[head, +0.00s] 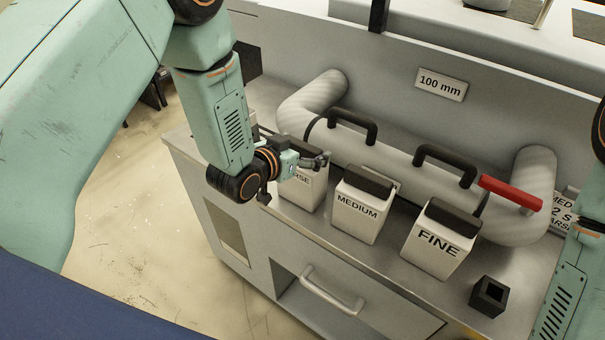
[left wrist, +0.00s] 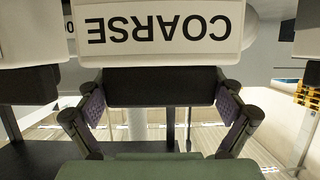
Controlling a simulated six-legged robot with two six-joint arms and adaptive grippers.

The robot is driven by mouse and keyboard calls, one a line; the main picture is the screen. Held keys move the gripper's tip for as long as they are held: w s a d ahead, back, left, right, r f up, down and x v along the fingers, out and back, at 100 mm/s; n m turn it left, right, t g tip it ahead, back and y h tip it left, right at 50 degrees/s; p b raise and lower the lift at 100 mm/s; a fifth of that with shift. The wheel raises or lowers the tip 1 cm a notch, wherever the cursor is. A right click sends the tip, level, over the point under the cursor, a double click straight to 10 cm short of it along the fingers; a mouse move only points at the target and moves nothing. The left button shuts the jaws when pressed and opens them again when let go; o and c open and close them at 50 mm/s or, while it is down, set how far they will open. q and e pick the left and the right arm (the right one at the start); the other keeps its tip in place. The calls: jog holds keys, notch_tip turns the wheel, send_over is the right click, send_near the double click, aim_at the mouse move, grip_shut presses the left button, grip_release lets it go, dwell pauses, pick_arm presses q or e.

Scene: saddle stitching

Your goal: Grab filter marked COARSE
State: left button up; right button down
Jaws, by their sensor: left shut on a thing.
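The white filter marked COARSE (head: 303,193) stands at the left end of the row on the grey bench, partly hidden by my left arm. Its label shows upside down, large and close, in the left wrist view (left wrist: 165,28). My left gripper (head: 294,176) is at the top of this filter. In the left wrist view its two fingers (left wrist: 160,100) lie on either side of the filter's black top block and are shut on it. My right gripper is out of view; only part of my right arm shows at the right edge.
The MEDIUM filter (head: 360,212) and FINE filter (head: 433,246) stand to the right. Behind runs a thick pale pipe (head: 390,155) with black handles and a red lever (head: 511,194). A small black square holder (head: 489,296) sits at the front right of the bench.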

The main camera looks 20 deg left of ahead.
pick_arm(q)
jog(key=shift+w+d, duration=0.1)
jog(key=shift+w, duration=0.2)
jog(key=c, duration=0.7)
jog(key=shift+s+r, duration=0.1)
